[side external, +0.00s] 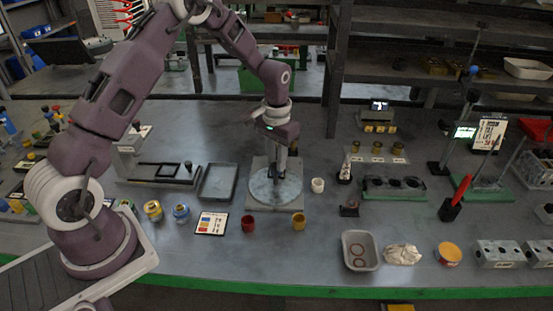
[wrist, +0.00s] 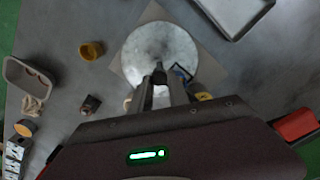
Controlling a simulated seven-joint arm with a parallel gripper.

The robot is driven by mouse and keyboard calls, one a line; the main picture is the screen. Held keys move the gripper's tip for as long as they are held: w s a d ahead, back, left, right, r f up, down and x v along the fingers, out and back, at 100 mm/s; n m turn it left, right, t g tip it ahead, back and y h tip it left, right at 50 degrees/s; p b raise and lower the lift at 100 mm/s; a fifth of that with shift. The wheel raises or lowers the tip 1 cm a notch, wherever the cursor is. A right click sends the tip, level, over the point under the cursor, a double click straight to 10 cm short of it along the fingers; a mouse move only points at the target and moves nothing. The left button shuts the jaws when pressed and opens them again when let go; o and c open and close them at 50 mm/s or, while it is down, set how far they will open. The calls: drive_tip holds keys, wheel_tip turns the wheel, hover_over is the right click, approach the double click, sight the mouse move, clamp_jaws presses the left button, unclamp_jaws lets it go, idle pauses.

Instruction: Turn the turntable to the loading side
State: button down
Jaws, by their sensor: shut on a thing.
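The turntable (side external: 265,190) is a round, mottled grey disc on a square light plate in the middle of the bench. It also shows in the wrist view (wrist: 150,45), with its near edge hidden by my fingers. My gripper (side external: 281,174) points down over the disc, to the right of its middle in the side view. In the wrist view my gripper (wrist: 160,78) has its fingers close together at the disc's near edge. It is shut on a small grey part at the turntable; its shape is mostly hidden. The loading side is not clearly marked in view.
A white cup (side external: 318,185) stands close to the turntable's right. A red cup (side external: 248,223) and a yellow cup (side external: 299,222) stand in front. A grey tray (side external: 217,195) lies to the left. A bin with red rings (side external: 346,262) is at front right.

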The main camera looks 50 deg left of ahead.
drive_tip(key=shift+m, duration=2.9)
drive_tip(key=shift+d+r+m, duration=0.1)
drive_tip(key=shift+d+m, duration=0.05)
drive_tip(key=shift+m, duration=2.95)
drive_tip(key=shift+s+m, duration=0.1)
drive_tip(key=shift+m, duration=3)
drive_tip(key=shift+s+m, duration=0.1)
drive_tip(key=shift+m, duration=2.8)
drive_tip(key=c, duration=1.3)
unclamp_jaws()
drive_tip(key=shift+o, duration=0.2)
